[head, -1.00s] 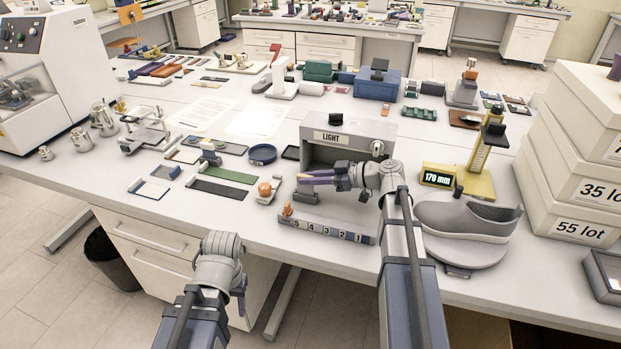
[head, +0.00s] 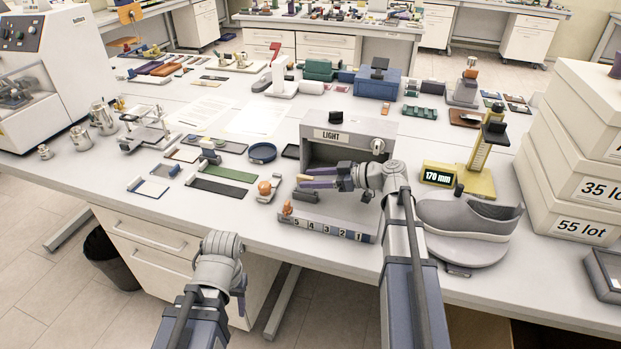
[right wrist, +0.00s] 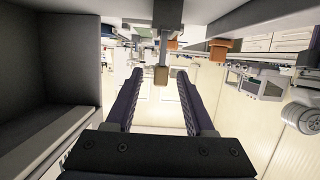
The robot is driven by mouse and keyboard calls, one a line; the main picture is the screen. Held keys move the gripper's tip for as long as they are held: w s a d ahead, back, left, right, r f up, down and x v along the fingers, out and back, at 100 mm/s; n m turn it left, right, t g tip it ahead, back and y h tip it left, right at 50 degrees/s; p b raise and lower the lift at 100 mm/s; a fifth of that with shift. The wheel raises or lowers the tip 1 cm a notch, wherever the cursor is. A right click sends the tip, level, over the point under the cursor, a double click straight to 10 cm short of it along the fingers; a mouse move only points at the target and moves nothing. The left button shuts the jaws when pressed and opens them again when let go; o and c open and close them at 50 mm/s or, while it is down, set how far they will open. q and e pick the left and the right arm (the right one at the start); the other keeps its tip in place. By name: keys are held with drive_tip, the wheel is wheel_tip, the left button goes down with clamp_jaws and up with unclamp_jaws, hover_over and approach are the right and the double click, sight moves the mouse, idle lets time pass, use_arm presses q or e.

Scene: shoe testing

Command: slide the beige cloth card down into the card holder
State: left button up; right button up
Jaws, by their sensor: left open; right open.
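The card holder (head: 308,195) is a small dark block on the table in front of the light box. A small beige piece, which looks like the beige cloth card (head: 303,177), stands just above it; I cannot tell how deep it sits. In the right wrist view, which looks upside down, a tan block that seems to be the card (right wrist: 160,76) shows between the fingertips, with a gap on each side. My right gripper (head: 308,177) is open around it, its arm reaching in from the right. My left gripper (head: 241,296) is low, before the table's front edge, away from the card.
The light box (head: 346,140) stands close behind the holder, and a numbered rail (head: 328,227) lies in front. A grey shoe (head: 465,213) stands to the right on a round plate. An orange-knobbed device (head: 265,188) and several flat strips (head: 217,187) lie to the left.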

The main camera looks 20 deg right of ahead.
drive_tip(key=p+v, duration=0.1)
drive_tip(key=v, duration=0.6)
drive_tip(key=shift+p, duration=0.4)
drive_tip(key=shift+s, duration=0.1)
